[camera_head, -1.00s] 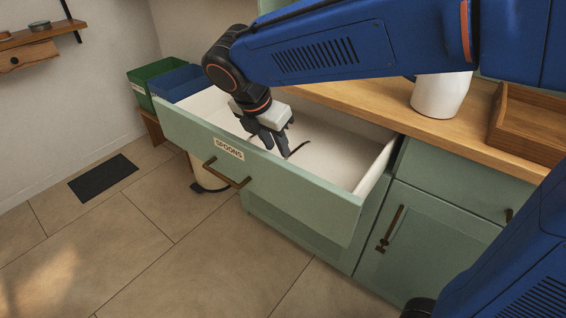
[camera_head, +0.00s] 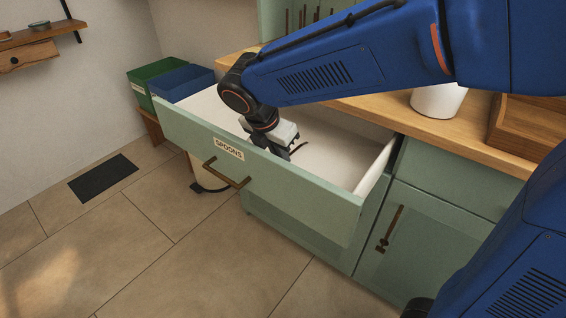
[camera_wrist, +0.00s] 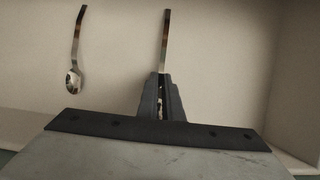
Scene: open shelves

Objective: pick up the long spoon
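The spoon at my gripper shows its long, thin metal handle (camera_wrist: 166,40) in the wrist view. Its lower part runs between my fingers and is mostly hidden. A second, shorter-looking spoon (camera_wrist: 73,78) lies to the left, bowl towards me and clear of my fingers. My gripper (camera_wrist: 162,80) has its dark fingers close together, one on each side of the first spoon, and looks shut on it. In the head view my gripper (camera_head: 287,155) is down inside the open drawer (camera_head: 300,195) labelled SPOONS, partly behind its front. A dark thin handle (camera_head: 300,147) shows beside the fingers.
The drawer's front and side walls stand close around my gripper. A wooden counter (camera_head: 390,112) lies behind, with a white container (camera_head: 438,101) and a wooden tray (camera_head: 530,125). Green (camera_head: 143,90) and blue (camera_head: 182,82) bins stand at the left.

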